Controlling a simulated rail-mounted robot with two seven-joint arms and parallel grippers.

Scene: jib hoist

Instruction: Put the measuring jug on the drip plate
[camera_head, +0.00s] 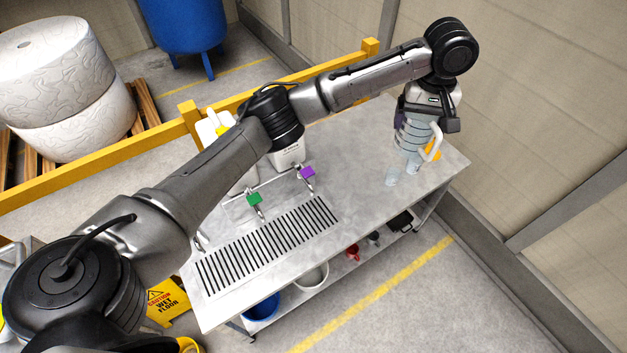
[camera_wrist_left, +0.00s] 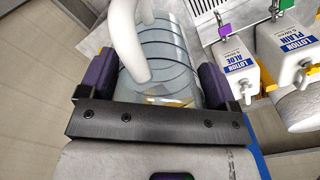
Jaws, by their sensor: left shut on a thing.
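The measuring jug (camera_head: 411,137) is clear with ring lines and a white handle. It is at the far right end of the metal table in the head view. My left gripper (camera_head: 425,113) is shut on it from above. In the left wrist view the jug (camera_wrist_left: 172,62) sits between the purple finger pads of the gripper (camera_wrist_left: 155,84). I cannot tell whether its base touches the table. The drip plate (camera_head: 267,246), a black slatted grille, lies at the near left of the table with its slats bare. My right gripper is not in view.
Taps with green (camera_head: 254,200) and purple (camera_head: 307,173) blocks stand behind the drip plate. White lotion containers (camera_wrist_left: 285,60) stand behind them. The tabletop (camera_head: 350,165) between jug and plate is clear. A yellow rail (camera_head: 90,160) runs behind.

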